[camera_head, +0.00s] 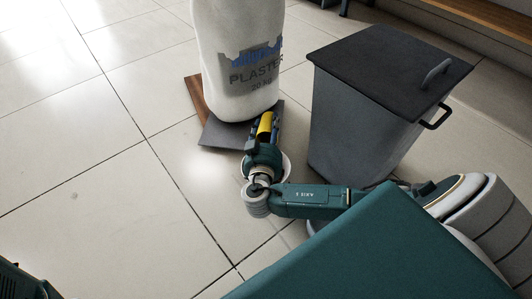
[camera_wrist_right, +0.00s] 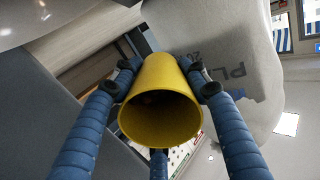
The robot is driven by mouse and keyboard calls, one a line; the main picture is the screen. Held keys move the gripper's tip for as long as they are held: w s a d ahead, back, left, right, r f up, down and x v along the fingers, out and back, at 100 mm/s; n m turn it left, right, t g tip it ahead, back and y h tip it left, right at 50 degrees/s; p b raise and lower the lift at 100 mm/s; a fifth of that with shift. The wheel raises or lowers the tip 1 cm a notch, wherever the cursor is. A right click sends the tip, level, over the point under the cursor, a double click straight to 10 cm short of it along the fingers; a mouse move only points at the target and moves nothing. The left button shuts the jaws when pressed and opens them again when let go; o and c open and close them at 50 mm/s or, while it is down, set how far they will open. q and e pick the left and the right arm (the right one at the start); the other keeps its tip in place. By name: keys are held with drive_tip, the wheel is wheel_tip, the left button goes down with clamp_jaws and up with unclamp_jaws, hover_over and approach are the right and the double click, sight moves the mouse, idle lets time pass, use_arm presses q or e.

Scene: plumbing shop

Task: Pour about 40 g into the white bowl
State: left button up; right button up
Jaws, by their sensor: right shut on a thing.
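My right gripper (camera_head: 262,136) is shut on a yellow cup-like container (camera_head: 265,122), low in front of the plaster bag. In the right wrist view, blue ribbed fingers grip the yellow container (camera_wrist_right: 160,95) from the sides; its round opening faces the camera. Its inside is dark, and I cannot tell what it holds. A pale curved rim (camera_head: 287,166) shows beside my right wrist; it may be the white bowl, mostly hidden behind the arm. My left gripper is not in view.
A white plaster bag (camera_head: 240,50) marked 20 kg stands on a grey sheet (camera_head: 222,133) and a brown board (camera_head: 193,90). A grey lidded bin (camera_head: 350,120) stands to the right, close to my right arm. Tiled floor at left is clear. A wooden bench (camera_head: 490,22) is at top right.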

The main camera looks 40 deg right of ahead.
sight(268, 127)
drive_tip(key=shift+s+a+r+t+h+b, duration=0.15)
drive_tip(key=shift+r+t+h+b, duration=0.4)
drive_tip(key=shift+r+b, duration=0.5)
idle(0.7)
drive_tip(key=shift+s+a+r+t, duration=0.1)
drive_tip(key=shift+r+t, duration=0.25)
drive_tip(key=shift+r, duration=0.3)
idle(0.6)
drive_tip(key=shift+s+a+r+t+h, duration=0.2)
drive_tip(key=shift+r+t+h, duration=0.15)
drive_tip(key=shift+h, duration=0.4)
idle(1.4)
